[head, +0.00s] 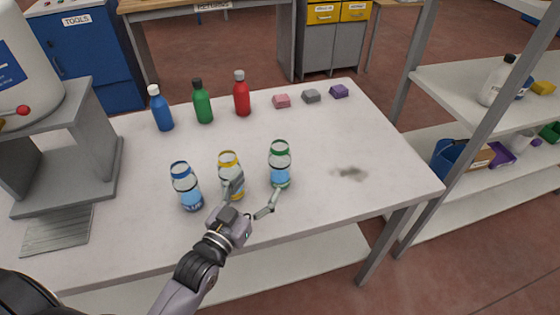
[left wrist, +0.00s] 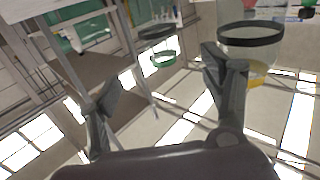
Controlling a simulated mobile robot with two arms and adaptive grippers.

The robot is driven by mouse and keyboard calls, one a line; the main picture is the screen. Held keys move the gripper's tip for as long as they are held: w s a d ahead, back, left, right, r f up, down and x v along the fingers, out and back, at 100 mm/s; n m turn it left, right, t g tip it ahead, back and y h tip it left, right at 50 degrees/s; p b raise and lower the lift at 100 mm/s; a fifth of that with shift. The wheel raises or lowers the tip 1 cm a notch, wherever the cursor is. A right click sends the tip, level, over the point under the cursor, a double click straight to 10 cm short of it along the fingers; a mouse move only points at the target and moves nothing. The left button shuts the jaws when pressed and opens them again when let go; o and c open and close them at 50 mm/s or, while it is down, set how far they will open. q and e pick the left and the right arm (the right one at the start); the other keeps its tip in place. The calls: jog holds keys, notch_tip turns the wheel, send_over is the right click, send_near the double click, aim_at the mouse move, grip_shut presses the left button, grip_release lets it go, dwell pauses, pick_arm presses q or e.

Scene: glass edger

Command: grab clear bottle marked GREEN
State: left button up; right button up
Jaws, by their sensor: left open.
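The clear bottle with the green rim and light blue lower part (head: 280,161) stands upright on the table; its low label is too small to read. It appears in the left wrist view as a clear shape with a green ring (left wrist: 163,58), between and beyond the fingers. My left gripper (head: 257,190) is open and empty, in front of the bottles. In the head view its left finger overlaps the yellow-rimmed clear bottle (head: 228,160) and its right finger is just below the green-rimmed one. Contact cannot be told. My right gripper is not in view.
A blue-rimmed clear bottle (head: 185,186) stands at left. Behind are blue (head: 161,110), green (head: 203,104) and red (head: 242,96) bottles and three small blocks (head: 311,96). A grey stand (head: 100,150) is at left. The table's right side (head: 370,205) is clear except for a dark stain.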

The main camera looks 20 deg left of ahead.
aim_at(274, 162)
pick_arm(q)
jog(key=w, duration=0.4)
jog(key=w+d+p, duration=0.1)
jog(key=w, duration=0.3)
jog(key=w+d+p, duration=0.1)
jog(key=w, duration=0.3)
jog(key=shift+s, duration=0.1)
jog(key=shift+c, duration=0.7)
jog(key=c, duration=1.2)
jog(key=shift+r, duration=0.15)
